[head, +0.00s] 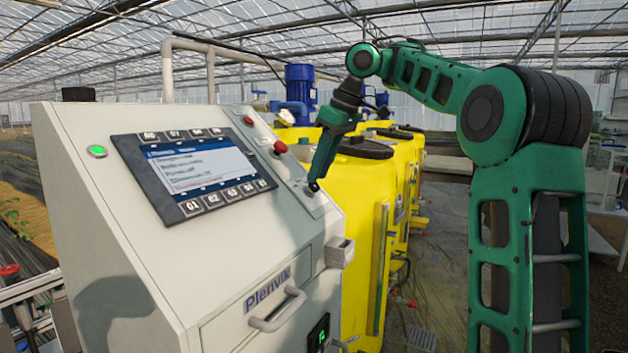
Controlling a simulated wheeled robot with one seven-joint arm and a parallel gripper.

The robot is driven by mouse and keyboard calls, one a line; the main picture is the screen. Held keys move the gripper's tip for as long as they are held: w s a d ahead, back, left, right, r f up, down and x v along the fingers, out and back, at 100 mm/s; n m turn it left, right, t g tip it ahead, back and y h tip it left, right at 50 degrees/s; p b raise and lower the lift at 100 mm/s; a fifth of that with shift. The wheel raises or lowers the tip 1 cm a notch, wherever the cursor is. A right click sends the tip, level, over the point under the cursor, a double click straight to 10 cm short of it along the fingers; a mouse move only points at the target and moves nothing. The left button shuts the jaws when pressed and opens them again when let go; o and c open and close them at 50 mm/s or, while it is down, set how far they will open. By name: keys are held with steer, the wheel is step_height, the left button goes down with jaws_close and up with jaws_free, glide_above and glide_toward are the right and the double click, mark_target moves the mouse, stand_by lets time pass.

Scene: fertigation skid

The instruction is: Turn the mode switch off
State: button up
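The light grey control cabinet (150,262) fills the left and middle of the head view, with a sloped front panel. My gripper (314,186) points down at the right edge of this panel, its tips at or just above a small pale plate (296,190). A small dark part shows at the tips; I cannot tell whether it is the mode switch or part of the fingers. The switch's position cannot be read. The fingers are seen from the side and look close together, but whether they are shut on anything is unclear.
The panel also carries a display (195,170) with keys, a lit green button (97,151) and two red buttons, the lower one (280,147) close to my gripper. A drawer handle (278,310) and small grey box (340,252) stick out. Yellow tanks (362,225) stand behind.

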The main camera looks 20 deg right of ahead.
mark_target(313, 188)
steer(key=shift+w+a+f, duration=0.2)
steer(key=shift+a+f, duration=0.2)
steer(key=shift+f, duration=0.25)
steer(key=shift+w+d+f, duration=0.1)
steer(key=shift+w+f, duration=0.1)
steer(key=shift+f, duration=0.3)
jaws_close()
